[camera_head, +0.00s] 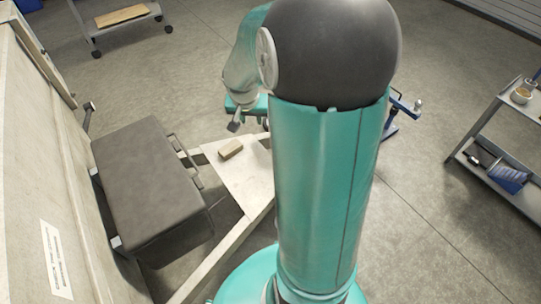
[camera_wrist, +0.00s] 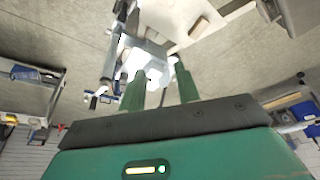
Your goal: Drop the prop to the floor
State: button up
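My gripper (camera_wrist: 156,68) shows in the wrist view with two green fingers apart and nothing clearly held between them. A pale metal part (camera_wrist: 147,55) of the trailer front lies beyond the fingertips; whether they touch it I cannot tell. A grey upright tube (camera_wrist: 111,58), which may be the prop, stands left of the fingers, with blue parts near its end. In the head view a blue metal piece with a silver knob (camera_head: 402,112) shows right of my arm; it may belong to the same thing. My arm hides the fingers and the trailer's front end there.
The cream trailer frame (camera_head: 240,181) carries a small wooden block (camera_head: 231,149). A dark grey box (camera_head: 150,190) stands at the left by the trailer wall. Grey shelf carts stand at the right (camera_head: 509,181) and upper left (camera_head: 90,31).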

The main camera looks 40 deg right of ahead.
jog(key=s+d+f+m+y, duration=0.1)
jog(key=s+d+f+m, duration=0.3)
jog(key=f, duration=0.7)
jog(key=w+d+f+m+y, duration=0.15)
jog(key=d+f, duration=0.45)
jog(key=f, duration=0.6)
jog(key=s+d+f+m, duration=0.2)
jog(key=d+f+m, duration=0.25)
jog(key=f, duration=0.65)
jog(key=x, duration=1.3)
jog(key=shift+s+d+f, duration=0.2)
jog(key=shift+s+f, duration=0.1)
jog(key=shift+f, duration=0.15)
grip_shut()
